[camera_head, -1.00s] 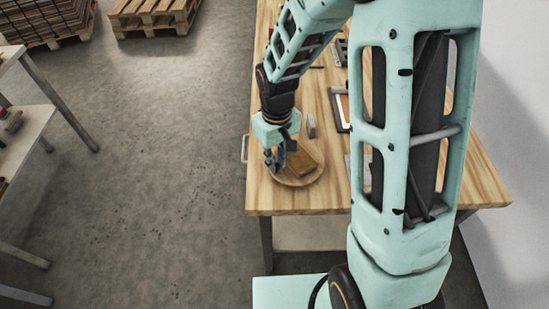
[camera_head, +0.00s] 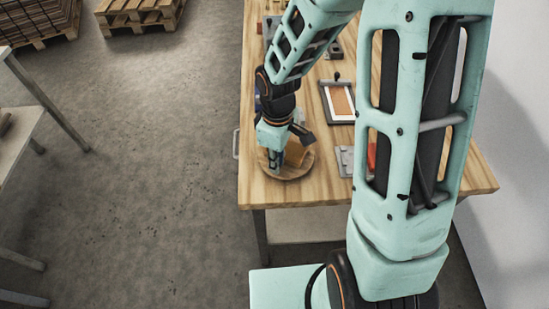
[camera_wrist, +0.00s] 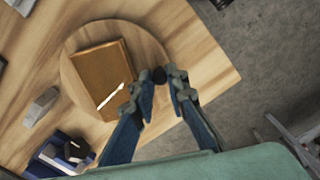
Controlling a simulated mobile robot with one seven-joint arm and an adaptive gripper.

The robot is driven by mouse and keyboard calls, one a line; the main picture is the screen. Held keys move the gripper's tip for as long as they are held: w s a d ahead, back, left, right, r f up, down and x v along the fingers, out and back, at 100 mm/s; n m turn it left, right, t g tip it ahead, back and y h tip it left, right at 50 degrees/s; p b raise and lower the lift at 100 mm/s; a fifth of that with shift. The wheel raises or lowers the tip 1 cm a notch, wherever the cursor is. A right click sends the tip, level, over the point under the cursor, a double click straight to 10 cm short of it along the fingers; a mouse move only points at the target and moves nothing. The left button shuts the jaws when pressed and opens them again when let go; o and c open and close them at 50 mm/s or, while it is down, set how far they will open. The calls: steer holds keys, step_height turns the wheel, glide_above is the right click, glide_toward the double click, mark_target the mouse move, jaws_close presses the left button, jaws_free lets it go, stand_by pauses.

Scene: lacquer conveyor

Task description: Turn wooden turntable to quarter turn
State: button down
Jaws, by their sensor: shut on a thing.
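The round wooden turntable (camera_head: 303,170) lies near the front left corner of the wooden table. It also shows in the wrist view (camera_wrist: 148,42), with a brown rectangular block (camera_wrist: 101,72) on top, left of its middle. A small dark knob (camera_wrist: 159,75) stands near the turntable's edge. My gripper (camera_wrist: 161,84) has its blue fingers at this knob and is shut on it. In the head view my gripper (camera_head: 275,165) is at the turntable's left part, and my wrist hides some of the disc and block.
A framed orange panel (camera_head: 340,102) and a grey plate (camera_head: 345,161) lie on the table, partly near my arm. A grey block (camera_wrist: 41,106) and a blue holder (camera_wrist: 57,155) are beside the turntable. Pallets (camera_head: 139,14) stand on the open floor.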

mark_target(288, 173)
steer(key=shift+s+d+r+n+p, duration=0.15)
steer(key=shift+d+n+p, duration=0.35)
steer(key=shift+n, duration=0.45)
steer(key=shift+s+d+f+n+p, duration=0.15)
steer(key=shift+d+n+p, duration=0.35)
steer(key=shift+n, duration=0.45)
steer(key=shift+d+r+n, duration=0.1)
steer(key=shift+d+n, duration=0.25)
steer(key=shift+n, duration=0.15)
steer(key=shift+d+n+p, duration=0.2)
steer(key=shift+n+p, duration=0.1)
steer(key=shift+p, duration=0.05)
steer(key=c, duration=2.2)
jaws_free()
step_height(288, 173, up, 12)
steer(key=shift+s+f, duration=0.1)
